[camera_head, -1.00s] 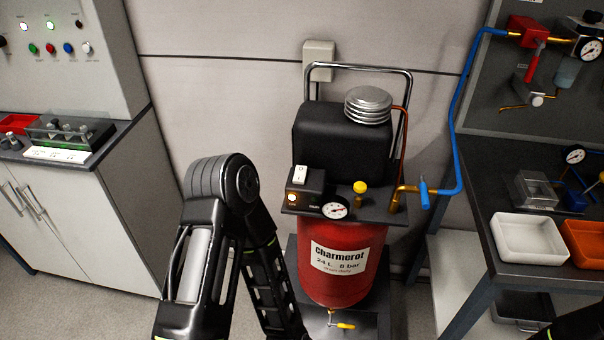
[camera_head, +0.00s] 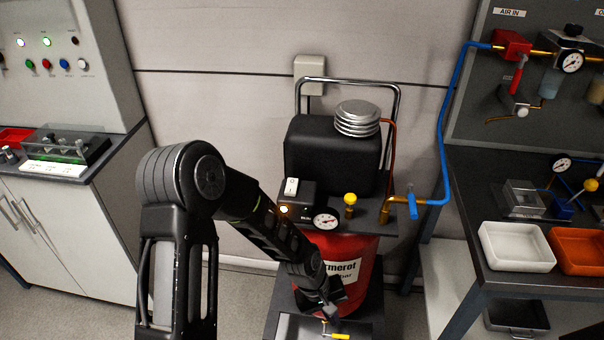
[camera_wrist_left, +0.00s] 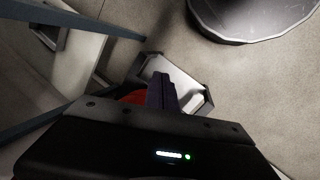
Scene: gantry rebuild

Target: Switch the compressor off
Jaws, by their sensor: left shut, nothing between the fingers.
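The compressor has a red tank (camera_head: 362,252), a black motor housing (camera_head: 331,157) and a small black switch box with a white rocker switch (camera_head: 291,186). An amber lamp (camera_head: 284,210) glows on the box below the switch. A pressure gauge (camera_head: 326,220) sits beside it. My left gripper (camera_head: 330,312) is low in front of the tank, below the switch box, near the yellow drain lever (camera_head: 338,336). Its fingers are shut and empty, and also show in the left wrist view (camera_wrist_left: 163,93). My left forearm covers part of the tank and its label. My right gripper is not in view.
A yellow knob (camera_head: 350,199) and a blue-handled valve (camera_head: 413,205) stand right of the gauge. A blue hose (camera_head: 452,110) runs to the wall panel. A bench with a white tray (camera_head: 517,258) is at right, a cabinet (camera_head: 80,215) at left.

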